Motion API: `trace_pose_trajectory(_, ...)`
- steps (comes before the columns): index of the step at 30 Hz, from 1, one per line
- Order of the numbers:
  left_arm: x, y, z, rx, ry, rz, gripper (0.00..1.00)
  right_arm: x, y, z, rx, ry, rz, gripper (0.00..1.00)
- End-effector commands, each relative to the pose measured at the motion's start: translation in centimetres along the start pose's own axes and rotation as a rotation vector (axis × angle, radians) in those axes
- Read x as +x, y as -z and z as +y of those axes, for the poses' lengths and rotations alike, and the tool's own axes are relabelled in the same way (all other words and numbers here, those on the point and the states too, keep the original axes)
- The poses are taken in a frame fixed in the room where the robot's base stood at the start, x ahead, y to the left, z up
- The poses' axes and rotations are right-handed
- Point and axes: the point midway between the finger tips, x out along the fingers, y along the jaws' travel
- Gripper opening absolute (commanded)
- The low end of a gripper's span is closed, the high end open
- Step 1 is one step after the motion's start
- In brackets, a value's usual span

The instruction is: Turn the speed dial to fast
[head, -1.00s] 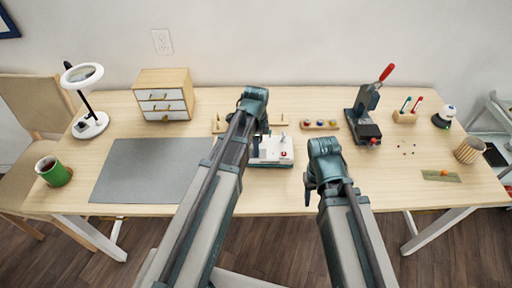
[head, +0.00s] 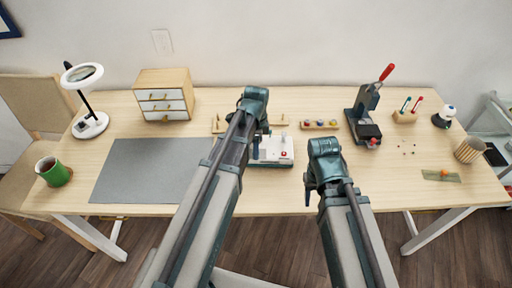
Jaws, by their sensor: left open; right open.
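A small white machine (head: 274,149) with a red knob (head: 284,154) on its right front stands at the middle of the table. It looks like the sewing machine, and its left side is hidden behind my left arm. I cannot tell which mark is the speed dial or where it points. My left gripper (head: 262,128) is over the machine's left part, its fingers mostly hidden by the wrist. My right gripper (head: 309,190) is to the right of and nearer than the machine, apart from it, open and empty near the table's front edge.
A grey mat (head: 150,170) lies left, with a green mug (head: 54,173), a magnifier lamp (head: 90,122) and a drawer box (head: 164,95) around it. A spool tray (head: 320,125) and a press with a red handle (head: 365,120) stand right. A striped cup (head: 468,150) is far right.

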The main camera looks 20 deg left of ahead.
Motion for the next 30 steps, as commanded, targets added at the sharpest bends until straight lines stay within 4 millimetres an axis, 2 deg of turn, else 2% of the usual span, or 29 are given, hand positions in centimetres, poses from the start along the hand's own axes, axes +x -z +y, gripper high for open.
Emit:
trace_pose_trajectory(5, -0.6, 0.0, 0.0, 0.000, 0.000, 0.000, 0.58, -0.6, 0.0, 0.1, 0.000, 0.000, 0.000, 0.50)
trace_pose_trajectory(11, -2.3, 0.0, 0.0, 0.000, 0.000, 0.000, 0.58, -2.3, -0.1, 0.2, 0.000, 0.000, 0.000, 0.50)
trace_pose_trajectory(30, -11.7, 0.0, 0.0, 0.000, 0.000, 0.000, 0.58, -11.7, -0.7, 1.1, 0.000, 0.000, 0.000, 0.50)
